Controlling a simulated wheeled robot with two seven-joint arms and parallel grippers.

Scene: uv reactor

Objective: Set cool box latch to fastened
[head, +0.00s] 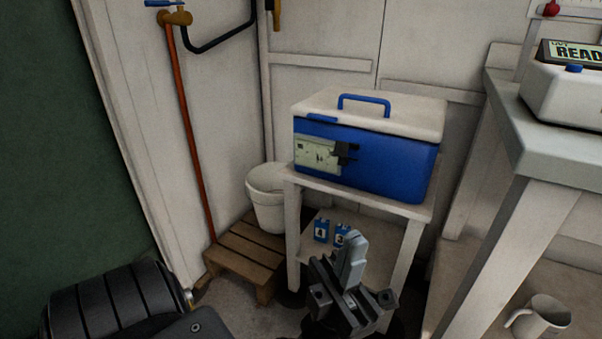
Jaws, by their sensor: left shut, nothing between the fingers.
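A blue cool box (390,165) with a white lid (415,112) and a blue handle stands on a small white table. The lid looks closed. A dark latch (346,153) sits on its front, beside a pale label; its exact position is too small to tell. My left gripper (352,250) is shut and empty, below and in front of the box, apart from the latch. My right gripper is not in view.
The small white table (290,225) has a lower shelf with two blue numbered packs (322,231). A white bucket (268,212) and a wooden pallet (243,252) stand left of it. A grey bench (560,150) with a white device (570,95) is at right, a mug (540,318) below.

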